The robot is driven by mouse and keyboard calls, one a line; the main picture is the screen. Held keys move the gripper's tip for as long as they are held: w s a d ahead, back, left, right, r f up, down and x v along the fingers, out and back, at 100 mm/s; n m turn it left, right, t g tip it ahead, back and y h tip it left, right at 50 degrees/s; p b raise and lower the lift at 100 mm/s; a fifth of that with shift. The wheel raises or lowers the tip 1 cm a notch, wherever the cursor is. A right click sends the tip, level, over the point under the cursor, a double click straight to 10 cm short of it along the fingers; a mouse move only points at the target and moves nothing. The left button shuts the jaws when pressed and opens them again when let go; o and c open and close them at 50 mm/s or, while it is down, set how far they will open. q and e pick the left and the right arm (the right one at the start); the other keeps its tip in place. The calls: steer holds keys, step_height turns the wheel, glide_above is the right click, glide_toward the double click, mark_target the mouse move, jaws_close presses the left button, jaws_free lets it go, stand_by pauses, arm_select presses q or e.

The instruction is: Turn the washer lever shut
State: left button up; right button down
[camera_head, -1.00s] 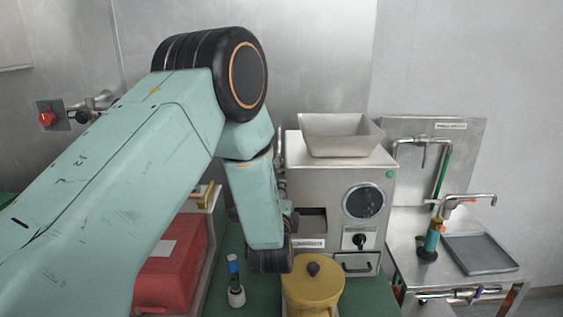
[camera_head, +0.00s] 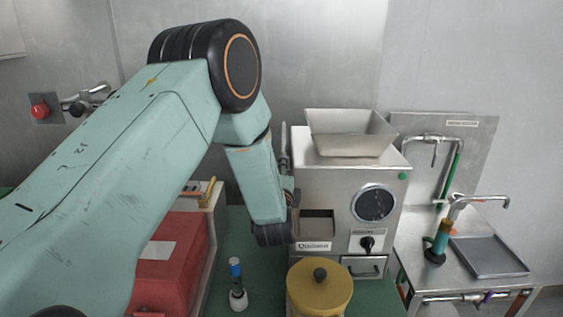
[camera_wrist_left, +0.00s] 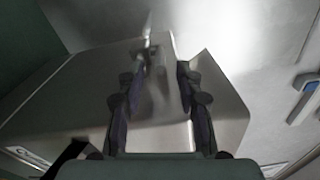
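The wash station (camera_head: 470,245) stands at the right of the head view, with a tall bent pipe (camera_head: 430,138) and a low tap (camera_head: 480,200). An orange piece sits on the tap, and a small purple piece (camera_head: 488,297) is on the pipe along the front edge. I cannot tell which part is the washer lever. My left arm comes in from the left; its gripper is mostly hidden beside the grinder's left side. In the wrist view the left gripper (camera_wrist_left: 160,95) is open, its fingers apart before the steel grinder (camera_wrist_left: 85,95). My right gripper is out of view.
The steel grinder (camera_head: 345,180) with its hopper (camera_head: 350,125) stands between my left arm and the wash station. A yellow lidded canister (camera_head: 320,292), a small blue-topped bottle (camera_head: 236,285) and a red box (camera_head: 170,265) are in front. A steel tray (camera_head: 490,257) lies on the wash station.

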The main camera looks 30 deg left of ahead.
arm_select(q)
steer(key=w, duration=0.3)
steer(key=shift+w+a, duration=0.25)
steer(key=shift+a, duration=0.15)
steer(key=shift+w+a, duration=0.2)
steer(key=shift+a, duration=0.5)
steer(key=shift+w+d, duration=0.15)
steer(key=shift+d, duration=0.15)
steer(key=shift+c, duration=1)
steer(key=shift+a, duration=0.2)
steer(key=c, duration=0.5)
jaws_close()
steer(key=shift+d, duration=0.1)
